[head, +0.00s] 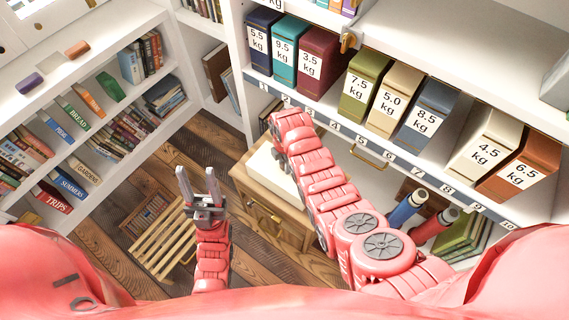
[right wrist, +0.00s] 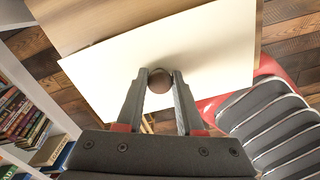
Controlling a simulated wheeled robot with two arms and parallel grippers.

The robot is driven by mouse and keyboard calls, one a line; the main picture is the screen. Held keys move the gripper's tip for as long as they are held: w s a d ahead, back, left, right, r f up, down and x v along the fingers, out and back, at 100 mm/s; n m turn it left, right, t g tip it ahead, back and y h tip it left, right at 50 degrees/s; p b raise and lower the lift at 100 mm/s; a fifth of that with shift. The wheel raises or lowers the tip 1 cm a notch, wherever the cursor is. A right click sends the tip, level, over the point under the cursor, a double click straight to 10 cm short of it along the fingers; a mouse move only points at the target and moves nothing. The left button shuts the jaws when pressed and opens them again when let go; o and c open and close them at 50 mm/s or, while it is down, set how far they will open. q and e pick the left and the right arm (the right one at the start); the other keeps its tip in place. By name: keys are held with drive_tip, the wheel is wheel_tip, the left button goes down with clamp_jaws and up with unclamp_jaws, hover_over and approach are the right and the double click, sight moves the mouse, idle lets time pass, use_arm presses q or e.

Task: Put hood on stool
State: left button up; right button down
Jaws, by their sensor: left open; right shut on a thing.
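A cream-white hood (right wrist: 220,55) with a dark round knob (right wrist: 160,82) fills the middle of the right wrist view. My right gripper (right wrist: 160,74) is shut on the knob. In the head view the hood (head: 268,168) shows over a wooden cabinet (head: 262,198), partly behind my right arm. I cannot tell whether it rests on the cabinet or hangs just above it. A light slatted wooden piece, which looks like the stool (head: 165,240), stands on the floor at lower left. My left gripper (head: 198,176) is open and empty, right of it.
A bookcase (head: 90,120) stands on the left. Shelves (head: 400,150) on the right hold several weight-marked binders and, lower down, a blue and a red bottle. Plank floor (head: 180,160) lies between. The slatted top looks clear.

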drive_tip(key=shift+c, duration=2.3)
unclamp_jaws()
wheel_tip(320, 180, up, 18)
drive_tip(key=p, duration=0.5)
drive_tip(key=shift+f+p, duration=0.25)
drive_tip(key=shift+p, duration=0.05)
drive_tip(key=shift+f, duration=0.1)
